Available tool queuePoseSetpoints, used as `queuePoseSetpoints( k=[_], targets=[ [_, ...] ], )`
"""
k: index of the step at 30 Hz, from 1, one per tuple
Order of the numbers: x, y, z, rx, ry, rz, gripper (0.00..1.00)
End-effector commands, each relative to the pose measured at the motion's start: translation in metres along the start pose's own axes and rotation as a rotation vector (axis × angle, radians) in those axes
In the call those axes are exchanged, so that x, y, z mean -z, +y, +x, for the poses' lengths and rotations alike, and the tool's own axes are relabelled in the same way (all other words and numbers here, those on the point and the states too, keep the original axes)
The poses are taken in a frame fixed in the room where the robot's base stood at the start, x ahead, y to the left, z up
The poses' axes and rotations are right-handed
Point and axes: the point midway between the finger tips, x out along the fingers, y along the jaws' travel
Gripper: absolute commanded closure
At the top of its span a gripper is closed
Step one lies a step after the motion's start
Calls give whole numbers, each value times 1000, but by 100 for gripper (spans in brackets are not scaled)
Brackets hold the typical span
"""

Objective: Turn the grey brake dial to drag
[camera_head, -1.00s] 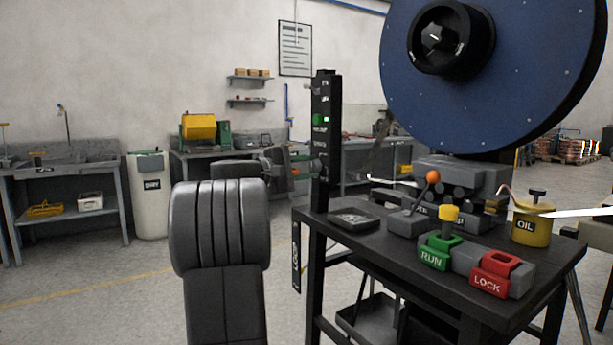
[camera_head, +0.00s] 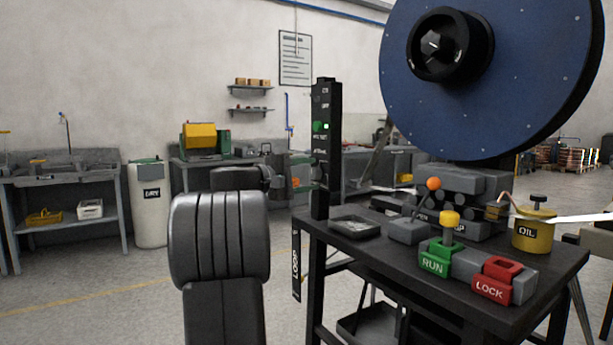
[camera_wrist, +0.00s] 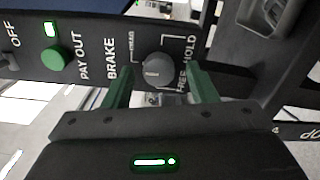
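The grey brake dial (camera_wrist: 154,70) is a round knob on the black control panel (camera_wrist: 92,62), with BRAKE printed to its left. Small labels DRAG, FREE and HOLD stand around it. A light mark shows on the dial, but I cannot tell surely which label it points at. My gripper (camera_wrist: 160,72) is open, with one green finger on each side of the dial and a visible gap to it. In the head view the panel is on an upright black post (camera_head: 326,150); my arm partly hides my gripper there.
A green pay out button (camera_wrist: 54,57) with a lit lamp sits on the panel. Right of the post, a black table (camera_head: 390,255) carries a tray (camera_head: 354,228), a RUN/LOCK block (camera_head: 463,266) and an oil can (camera_head: 534,232). A large blue reel (camera_head: 530,80) overhangs it.

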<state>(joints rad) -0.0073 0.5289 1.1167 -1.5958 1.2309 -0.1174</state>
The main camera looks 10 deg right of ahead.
Motion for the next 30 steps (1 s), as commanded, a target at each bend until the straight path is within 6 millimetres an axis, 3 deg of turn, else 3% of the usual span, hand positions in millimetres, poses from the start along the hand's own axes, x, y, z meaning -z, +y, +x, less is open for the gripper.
queuePoseSetpoints(
  k=[8,22,30],
  targets=[
    [0,2,-8,-1,2,0,48],
    [1,2,-106,-1,5,0,48],
    [0,1,-136,0,1,0,48]
  ],
)
